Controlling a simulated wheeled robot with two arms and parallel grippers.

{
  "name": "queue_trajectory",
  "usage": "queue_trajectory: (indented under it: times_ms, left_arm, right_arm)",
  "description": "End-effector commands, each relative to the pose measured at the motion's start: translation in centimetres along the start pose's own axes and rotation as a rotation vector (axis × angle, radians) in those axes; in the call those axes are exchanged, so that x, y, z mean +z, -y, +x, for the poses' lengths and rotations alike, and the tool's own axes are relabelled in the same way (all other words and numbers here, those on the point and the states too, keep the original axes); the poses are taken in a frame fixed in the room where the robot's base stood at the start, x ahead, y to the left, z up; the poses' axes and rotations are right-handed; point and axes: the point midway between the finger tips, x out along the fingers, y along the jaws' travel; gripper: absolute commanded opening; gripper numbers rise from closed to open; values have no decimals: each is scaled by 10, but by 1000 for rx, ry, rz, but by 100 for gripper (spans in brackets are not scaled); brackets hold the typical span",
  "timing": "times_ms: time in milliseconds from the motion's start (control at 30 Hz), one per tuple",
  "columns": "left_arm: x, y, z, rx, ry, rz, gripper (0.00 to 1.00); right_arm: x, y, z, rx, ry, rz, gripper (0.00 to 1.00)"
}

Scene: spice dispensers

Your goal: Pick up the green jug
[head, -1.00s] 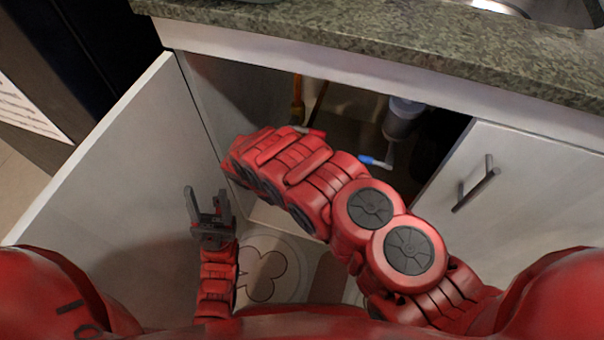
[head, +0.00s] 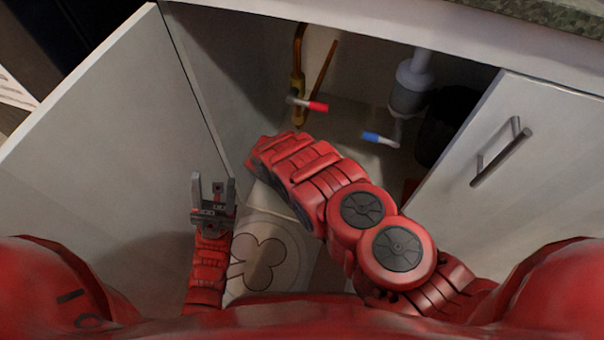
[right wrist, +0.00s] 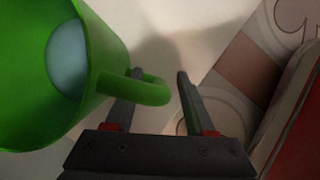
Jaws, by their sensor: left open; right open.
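The green jug (right wrist: 45,110) fills the left of the right wrist view, its round opening turned toward the camera. Its loop handle (right wrist: 152,92) sticks out to the right. My right gripper (right wrist: 160,75) is open there, with the handle reaching between its fingers. The left finger is partly hidden behind the handle; I cannot tell whether either finger touches it. In the head view the jug and my right gripper are out of sight, and my right arm reaches across the cabinet opening. My left gripper (head: 213,183) is open and empty in front of the open left cabinet door.
The open cabinet door (head: 110,160) stands at left. The right door (head: 500,185) with its handle is at right. Inside the cabinet are a yellow pipe (head: 298,70), a red-ended valve (head: 312,105), a blue-ended valve (head: 378,138) and a grey drain (head: 410,88). A patterned mat (head: 265,260) lies below.

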Motion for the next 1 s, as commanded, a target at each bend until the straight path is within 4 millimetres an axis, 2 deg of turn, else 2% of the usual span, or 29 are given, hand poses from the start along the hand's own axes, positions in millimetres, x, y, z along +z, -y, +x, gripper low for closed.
queue_trajectory:
  times_ms: [133,433,1000]
  left_arm:
    - [0,0,1,-1,0,0,53]
    - [0,0,1,-2,-1,0,53]
    - [0,0,1,-2,-1,0,53]
  right_arm:
    - [0,0,-2,1,0,0,53]
    - [0,0,-2,0,0,0,0]
    - [0,0,-1,0,0,1,0]
